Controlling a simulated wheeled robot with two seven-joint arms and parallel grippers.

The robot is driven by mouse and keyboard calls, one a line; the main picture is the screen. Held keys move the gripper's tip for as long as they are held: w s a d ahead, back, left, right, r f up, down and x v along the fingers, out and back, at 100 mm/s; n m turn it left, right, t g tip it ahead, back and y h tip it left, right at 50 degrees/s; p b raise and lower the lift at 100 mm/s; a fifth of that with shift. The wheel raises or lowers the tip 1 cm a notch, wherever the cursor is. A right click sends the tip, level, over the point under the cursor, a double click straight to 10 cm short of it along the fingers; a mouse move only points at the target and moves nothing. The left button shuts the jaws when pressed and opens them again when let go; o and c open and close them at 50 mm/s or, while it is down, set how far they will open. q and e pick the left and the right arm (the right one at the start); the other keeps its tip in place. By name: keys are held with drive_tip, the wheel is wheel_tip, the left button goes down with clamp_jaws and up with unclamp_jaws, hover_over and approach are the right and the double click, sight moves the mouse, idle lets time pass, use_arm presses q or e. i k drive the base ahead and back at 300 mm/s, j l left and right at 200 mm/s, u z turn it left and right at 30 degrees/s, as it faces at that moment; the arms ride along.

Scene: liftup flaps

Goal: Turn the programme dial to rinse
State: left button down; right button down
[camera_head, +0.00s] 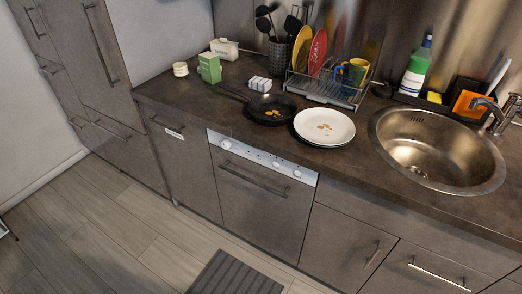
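A light control panel (258,157) runs along the top of the dishwasher front (255,205), under the counter edge. A round knob (226,144) sits near its left end, and another round knob (297,173) sits near its right end. Smaller marks or buttons lie between them. I cannot tell which knob is the programme dial, and its setting and the rinse mark are too small to read. The dishwasher door looks shut, with a dark bar handle (253,182) below the panel. Neither of my grippers is in view.
On the counter (355,166) above stand a black pan (270,109), a plate with food bits (324,127), a dish rack (325,89) and a sink (437,148). A grey mat (237,275) lies on the floor before the dishwasher. The floor to its left is clear.

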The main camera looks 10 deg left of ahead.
sight(226, 144)
drive_tip(key=j+z, duration=0.1)
drive_tip(key=z, duration=0.4)
drive_tip(key=i+j+z, duration=0.1)
drive_tip(key=j+z, duration=0.3)
drive_tip(key=j, duration=0.35)
drive_tip(key=j+z, duration=0.35)
drive_tip(key=j, duration=0.4)
